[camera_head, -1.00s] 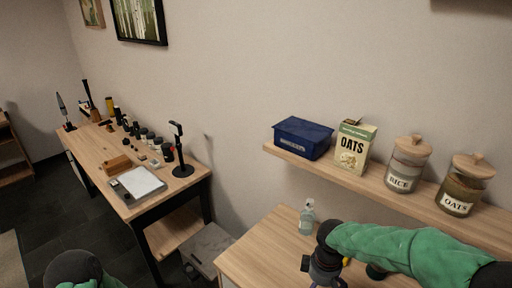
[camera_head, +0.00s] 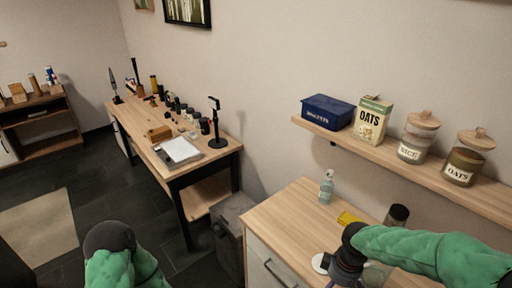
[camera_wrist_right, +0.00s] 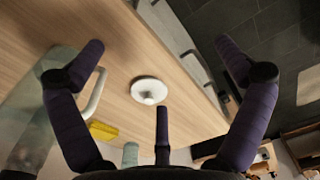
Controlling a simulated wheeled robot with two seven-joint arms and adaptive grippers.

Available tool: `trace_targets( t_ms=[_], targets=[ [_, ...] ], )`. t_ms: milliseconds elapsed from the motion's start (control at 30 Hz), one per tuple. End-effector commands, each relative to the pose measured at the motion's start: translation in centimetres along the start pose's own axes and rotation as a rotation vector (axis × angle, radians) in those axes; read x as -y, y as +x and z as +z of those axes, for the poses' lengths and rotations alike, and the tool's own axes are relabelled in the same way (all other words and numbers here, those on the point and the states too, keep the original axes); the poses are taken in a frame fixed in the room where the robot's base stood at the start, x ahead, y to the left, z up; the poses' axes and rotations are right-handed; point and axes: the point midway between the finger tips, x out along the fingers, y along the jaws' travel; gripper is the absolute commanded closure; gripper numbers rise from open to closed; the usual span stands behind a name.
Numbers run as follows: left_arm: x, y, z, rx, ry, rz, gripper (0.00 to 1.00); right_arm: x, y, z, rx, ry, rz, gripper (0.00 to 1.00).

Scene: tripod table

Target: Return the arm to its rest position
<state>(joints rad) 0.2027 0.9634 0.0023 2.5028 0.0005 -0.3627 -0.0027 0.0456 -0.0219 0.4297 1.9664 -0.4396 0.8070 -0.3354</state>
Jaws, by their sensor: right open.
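My right arm in its green sleeve (camera_head: 430,250) comes in from the right in the head view and hangs over the counter. My right gripper (camera_wrist_right: 160,58) is open in the right wrist view, with its dark fingers spread wide and nothing between them. My left arm (camera_head: 120,265) shows at the lower left as a green sleeve with a dark rounded end. My left gripper is out of frame.
The wooden counter (camera_head: 285,215) holds a clear bottle (camera_head: 326,187), a yellow object (camera_head: 348,218), a dark-topped jar (camera_head: 397,214) and a white round object (camera_wrist_right: 149,90). A shelf (camera_head: 390,153) with a blue box, oats box and jars is above. A workbench (camera_head: 135,127) stands left.

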Motion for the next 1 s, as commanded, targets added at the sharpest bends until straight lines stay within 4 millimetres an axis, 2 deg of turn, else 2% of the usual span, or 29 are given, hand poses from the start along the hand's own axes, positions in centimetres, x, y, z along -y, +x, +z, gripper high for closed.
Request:
trace_targets(
  t_ms=[367,467,667,833,1000],
  targets=[
    [0.0,0.0,0.1,0.001,0.0,0.0,0.6,2.9,6.0,-1.6,-0.046,0.091,-0.098,0.0],
    [0.0,0.0,0.0,0.001,0.0,0.0,0.6,4.3,8.4,-2.0,-0.062,0.138,-0.138,0.0],
    [0.0,0.0,0.1,0.001,0.0,0.0,0.6,8.1,14.5,-2.3,-0.095,0.296,-0.23,0.0],
    [0.0,0.0,0.1,0.001,0.0,0.0,0.6,11.2,19.2,-1.6,-0.109,0.458,-0.285,0.0],
    [0.0,0.0,0.1,0.001,0.0,0.0,0.6,14.0,23.1,0.0,-0.106,0.621,-0.31,0.0]
  ],
)
